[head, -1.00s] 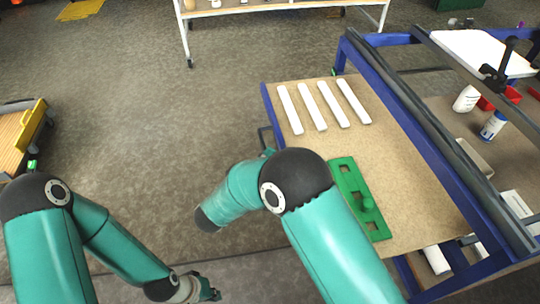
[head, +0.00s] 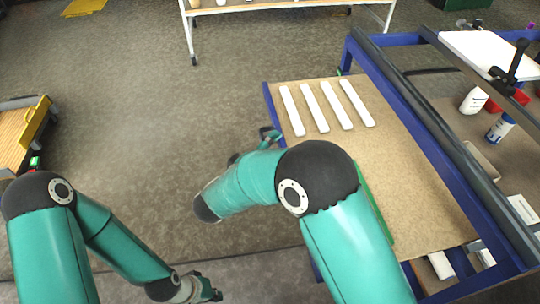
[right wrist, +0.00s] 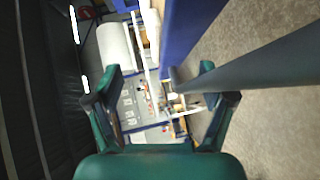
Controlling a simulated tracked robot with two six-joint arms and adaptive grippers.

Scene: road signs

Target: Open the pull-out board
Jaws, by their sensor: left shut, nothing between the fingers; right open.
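The pull-out board (head: 390,150) is a brown panel in a blue frame at the right of the head view, with several white strips (head: 320,108) lying on it. A dark grey bar handle (right wrist: 255,65) runs in from the right in the right wrist view, its end between my open right fingers or just beyond them. I cannot tell if they touch. My right gripper (right wrist: 155,82) is at the board's left edge; in the head view my right arm partly hides it. My left gripper (head: 210,292) is shut and empty, low at the left, far from the board.
A green plate (head: 376,205) on the board is mostly hidden behind my right arm. A white-legged table (head: 290,8) stands at the back. The floor left of the board is clear.

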